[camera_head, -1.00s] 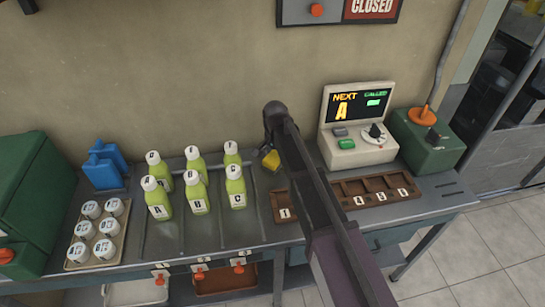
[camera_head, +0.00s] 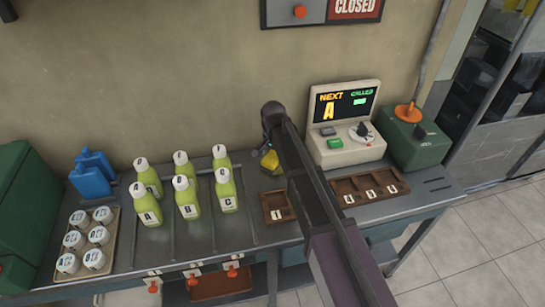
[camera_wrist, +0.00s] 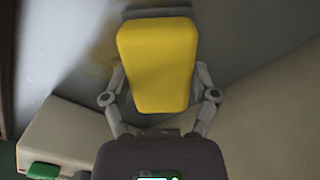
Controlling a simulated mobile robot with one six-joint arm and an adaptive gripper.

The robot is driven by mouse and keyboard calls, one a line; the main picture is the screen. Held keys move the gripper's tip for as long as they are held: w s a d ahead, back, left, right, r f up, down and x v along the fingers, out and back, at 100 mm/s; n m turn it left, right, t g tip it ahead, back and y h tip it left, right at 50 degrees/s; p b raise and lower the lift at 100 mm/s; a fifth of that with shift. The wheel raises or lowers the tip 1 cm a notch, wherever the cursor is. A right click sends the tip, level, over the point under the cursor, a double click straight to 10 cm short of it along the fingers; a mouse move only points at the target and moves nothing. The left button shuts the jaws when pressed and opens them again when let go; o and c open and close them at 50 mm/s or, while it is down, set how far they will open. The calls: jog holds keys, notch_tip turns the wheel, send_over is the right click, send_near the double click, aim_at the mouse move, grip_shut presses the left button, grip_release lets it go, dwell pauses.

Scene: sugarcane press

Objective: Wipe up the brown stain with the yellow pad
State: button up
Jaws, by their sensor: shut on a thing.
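The yellow pad (camera_wrist: 155,65) fills the upper middle of the wrist view. My gripper (camera_wrist: 160,88) is shut on it, with one finger at each side. In the head view the pad (camera_head: 269,160) shows at the back of the metal bench, left of my arm, which hides part of it. A faint brownish smear (camera_wrist: 103,58) shows on the grey surface just left of the pad in the wrist view and may be the stain. Its full extent is hidden behind the pad. I cannot tell if the pad touches the surface.
Several green bottles (camera_head: 186,197) stand left of the pad. The console with a screen (camera_head: 345,135) and a green box with an orange lever (camera_head: 417,140) stand to the right. Brown compartment trays (camera_head: 367,187) lie in front of the console. White cups (camera_head: 102,215) stand far left.

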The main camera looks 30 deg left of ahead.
jog(key=shift+w+d+f, duration=0.1)
jog(key=shift+w+d, duration=1.1)
jog(key=shift+d, duration=0.3)
jog(key=shift+w+d, duration=0.1)
jog(key=shift+w+d, duration=1.2)
jog(key=shift+d, duration=0.2)
jog(key=shift+s, duration=0.1)
jog(key=shift+s+d, duration=0.85)
jog(key=shift+s, duration=0.05)
jog(key=shift+a, duration=0.1)
jog(key=shift+s+a, duration=1.25)
jog(key=shift+a, duration=0.25)
